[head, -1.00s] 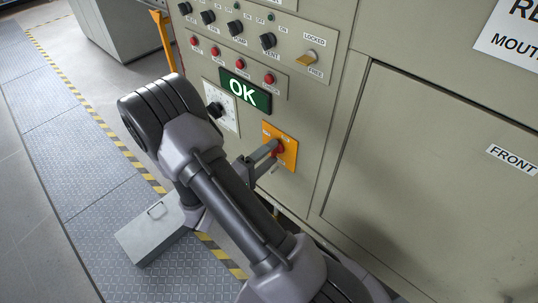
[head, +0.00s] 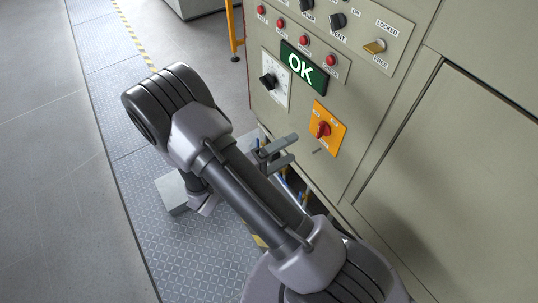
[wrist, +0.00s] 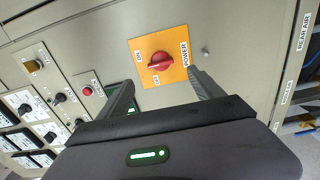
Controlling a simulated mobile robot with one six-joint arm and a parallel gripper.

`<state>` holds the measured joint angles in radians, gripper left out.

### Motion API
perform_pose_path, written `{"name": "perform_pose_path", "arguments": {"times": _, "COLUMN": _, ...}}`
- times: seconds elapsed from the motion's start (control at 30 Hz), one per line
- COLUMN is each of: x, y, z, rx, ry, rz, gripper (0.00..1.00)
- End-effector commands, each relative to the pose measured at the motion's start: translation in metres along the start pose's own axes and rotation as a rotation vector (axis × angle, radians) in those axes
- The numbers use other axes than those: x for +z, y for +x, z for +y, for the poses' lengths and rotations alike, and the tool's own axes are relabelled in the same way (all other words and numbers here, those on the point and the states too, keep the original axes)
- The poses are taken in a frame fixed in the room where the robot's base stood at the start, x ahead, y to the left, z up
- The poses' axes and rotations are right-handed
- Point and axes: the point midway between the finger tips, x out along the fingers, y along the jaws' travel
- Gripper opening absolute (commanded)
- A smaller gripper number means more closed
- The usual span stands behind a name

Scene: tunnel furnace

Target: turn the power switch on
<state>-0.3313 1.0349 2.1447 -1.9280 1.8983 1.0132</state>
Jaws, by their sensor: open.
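The power switch is a red knob (head: 323,129) on an orange plate (head: 337,137) low on the beige panel. The wrist view shows the knob (wrist: 160,62) near the top middle, with ON and OFF labels beside it and POWER along the plate's right edge. Its grip lies roughly level in that view; I cannot tell surely which label it points at. My gripper (head: 291,150) is open and empty, just left of and below the plate in the head view, apart from the knob. In the wrist view its two fingers (wrist: 160,86) stand either side below the knob.
A green OK sign (head: 304,65), a black dial on a white plate (head: 276,82) and red buttons (head: 304,40) sit above and left of the switch. A small pin (wrist: 206,51) sticks out beside the plate.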

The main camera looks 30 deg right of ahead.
Motion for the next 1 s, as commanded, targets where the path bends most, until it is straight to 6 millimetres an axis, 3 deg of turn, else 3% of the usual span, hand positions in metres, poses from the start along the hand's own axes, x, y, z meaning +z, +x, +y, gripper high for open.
{"name": "perform_pose_path", "arguments": {"times": 0.1, "x": -0.001, "y": -0.037, "z": 0.003, "rx": -0.001, "ry": 0.001, "rz": 0.006, "gripper": 0.76}}
{"name": "perform_pose_path", "arguments": {"times": 0.3, "x": -0.001, "y": -0.072, "z": 0.001, "rx": -0.001, "ry": 0.001, "rz": 0.002, "gripper": 0.76}}
{"name": "perform_pose_path", "arguments": {"times": 0.83, "x": 0.000, "y": -0.077, "z": 0.001, "rx": -0.006, "ry": 0.000, "rz": -0.008, "gripper": 0.76}}
{"name": "perform_pose_path", "arguments": {"times": 0.93, "x": 0.010, "y": -0.072, "z": 0.022, "rx": -0.087, "ry": -0.003, "rz": -0.105, "gripper": 0.76}}
{"name": "perform_pose_path", "arguments": {"times": 1.0, "x": 0.029, "y": -0.067, "z": 0.049, "rx": -0.231, "ry": -0.005, "rz": -0.241, "gripper": 0.76}}
